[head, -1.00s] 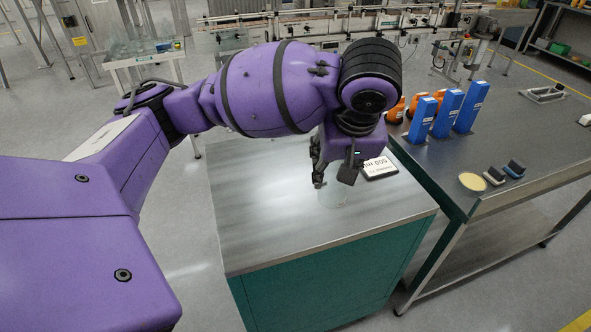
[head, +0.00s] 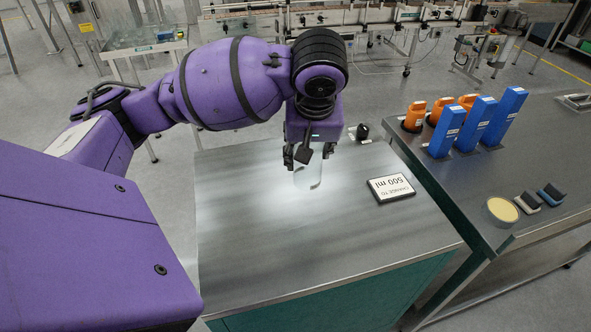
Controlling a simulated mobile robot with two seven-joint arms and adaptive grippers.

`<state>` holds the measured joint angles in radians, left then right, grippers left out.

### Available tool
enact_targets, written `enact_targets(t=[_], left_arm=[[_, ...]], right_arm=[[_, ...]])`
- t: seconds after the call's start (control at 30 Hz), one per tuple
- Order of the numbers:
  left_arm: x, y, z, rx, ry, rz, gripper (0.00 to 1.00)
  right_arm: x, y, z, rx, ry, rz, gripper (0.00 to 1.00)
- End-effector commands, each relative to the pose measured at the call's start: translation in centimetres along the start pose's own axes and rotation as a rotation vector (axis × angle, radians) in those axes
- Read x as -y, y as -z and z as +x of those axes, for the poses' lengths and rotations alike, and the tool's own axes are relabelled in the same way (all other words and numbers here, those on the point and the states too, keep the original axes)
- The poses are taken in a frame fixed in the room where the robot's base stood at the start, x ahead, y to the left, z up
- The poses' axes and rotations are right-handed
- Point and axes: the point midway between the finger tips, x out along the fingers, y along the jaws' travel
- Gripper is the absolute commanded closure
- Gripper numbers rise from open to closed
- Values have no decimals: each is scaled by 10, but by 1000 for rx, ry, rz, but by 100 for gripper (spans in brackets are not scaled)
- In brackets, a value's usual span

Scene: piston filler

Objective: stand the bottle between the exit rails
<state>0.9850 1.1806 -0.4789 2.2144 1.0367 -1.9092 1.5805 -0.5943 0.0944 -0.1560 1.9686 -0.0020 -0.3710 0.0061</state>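My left gripper (head: 308,153) points down over the metal top of the green cabinet (head: 240,215). Its fingers are around the upper part of a clear bottle (head: 307,180), which stays with it and appears gripped. The bottle is upright and see-through, so its outline is faint. I cannot tell whether its base touches the top or hangs just above it. I cannot make out the exit rails; a conveyor line with rails (head: 400,27) runs along the back. My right gripper is not in view.
A "change to 500 ml" sign (head: 391,188) lies right of the bottle. A small black knob-like part (head: 362,132) is at the cabinet's back edge. The bench at right holds blue blocks (head: 480,122), orange parts (head: 414,116) and a round yellow-topped dish (head: 502,211). The cabinet top's front is clear.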

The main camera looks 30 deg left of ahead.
Motion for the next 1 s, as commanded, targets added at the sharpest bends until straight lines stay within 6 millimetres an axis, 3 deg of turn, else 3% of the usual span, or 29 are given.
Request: enact_targets(t=[0.1,0.2,0.47,0.7,1.0], left_arm=[[16,4,28,1,5,-3,78],[24,7,44,-1,2,-2,78],[31,10,60,-3,-2,-2,78],[35,1,92,-2,-2,0,78],[34,0,94,-5,-4,-1,78]], right_arm=[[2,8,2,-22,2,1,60],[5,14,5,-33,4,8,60],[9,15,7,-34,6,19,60],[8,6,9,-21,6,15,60],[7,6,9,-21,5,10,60]])
